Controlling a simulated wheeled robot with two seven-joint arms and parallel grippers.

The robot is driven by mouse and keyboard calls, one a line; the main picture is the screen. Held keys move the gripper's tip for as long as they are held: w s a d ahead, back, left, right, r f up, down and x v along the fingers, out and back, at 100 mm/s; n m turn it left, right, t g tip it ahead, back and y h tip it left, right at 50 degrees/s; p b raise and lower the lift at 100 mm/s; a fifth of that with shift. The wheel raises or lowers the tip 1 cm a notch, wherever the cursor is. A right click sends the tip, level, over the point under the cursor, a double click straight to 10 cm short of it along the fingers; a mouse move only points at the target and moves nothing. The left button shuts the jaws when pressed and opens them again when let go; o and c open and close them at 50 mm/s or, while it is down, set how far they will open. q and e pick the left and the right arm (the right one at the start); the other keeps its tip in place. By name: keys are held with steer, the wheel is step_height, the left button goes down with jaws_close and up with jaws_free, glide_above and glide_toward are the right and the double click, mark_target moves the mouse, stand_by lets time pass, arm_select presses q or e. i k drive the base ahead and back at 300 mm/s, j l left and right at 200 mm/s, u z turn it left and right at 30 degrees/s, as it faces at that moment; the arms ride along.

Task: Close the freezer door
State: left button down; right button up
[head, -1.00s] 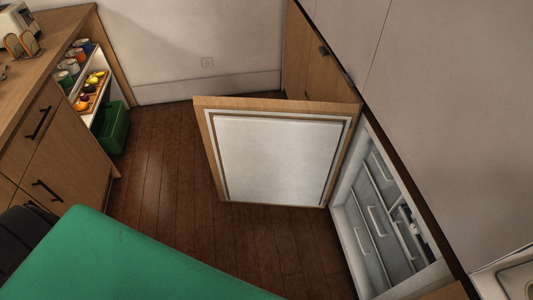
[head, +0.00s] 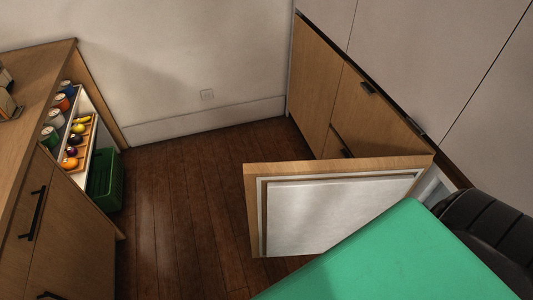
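The freezer door (head: 335,212) stands open, with its white inner panel and wood-coloured edge facing me. Its hinge side is at the right, by the cabinet wall. The freezer's white interior (head: 432,187) shows only as a sliver at the right; the rest is hidden behind a green part of my own body. The lower right of the door is hidden too. Neither of my grippers is in view.
A wooden counter (head: 38,110) with drawers runs along the left. An open compartment there holds cans and a fruit tray (head: 84,140), above a green crate (head: 105,178). Wooden cabinet fronts (head: 355,110) stand behind the door. The dark wood floor (head: 190,200) left of the door is clear.

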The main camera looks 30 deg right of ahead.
mark_target(299, 208)
steer(key=i+j+u, duration=0.1)
steer(key=i+u, duration=0.35)
steer(key=i, duration=0.45)
steer(key=i+z, duration=0.25)
steer(key=z, duration=0.15)
steer(key=i+j+z, duration=0.1)
steer(key=z, duration=0.3)
steer(key=i+j+z, duration=0.2)
steer(key=z, duration=0.15)
steer(key=i+z, duration=0.15)
steer(key=z, duration=0.35)
steer(key=i+j+z, duration=0.15)
steer(key=z, duration=0.3)
steer(key=i+j+z, duration=0.15)
steer(key=z, duration=0.35)
steer(key=i+j+z, duration=0.1)
steer(key=j+z, duration=0.2)
steer(key=z, duration=0.15)
steer(key=i+j+z, duration=0.1)
steer(key=z, duration=0.3)
steer(key=i+j+z, duration=0.1)
steer(key=j+z, duration=0.2)
steer(key=z, duration=0.15)
steer(key=j+z, duration=0.25)
steer(key=z, duration=0.15)
steer(key=j+z, duration=0.4)
steer(key=k+j+z, duration=0.2)
steer(key=k, duration=0.35)
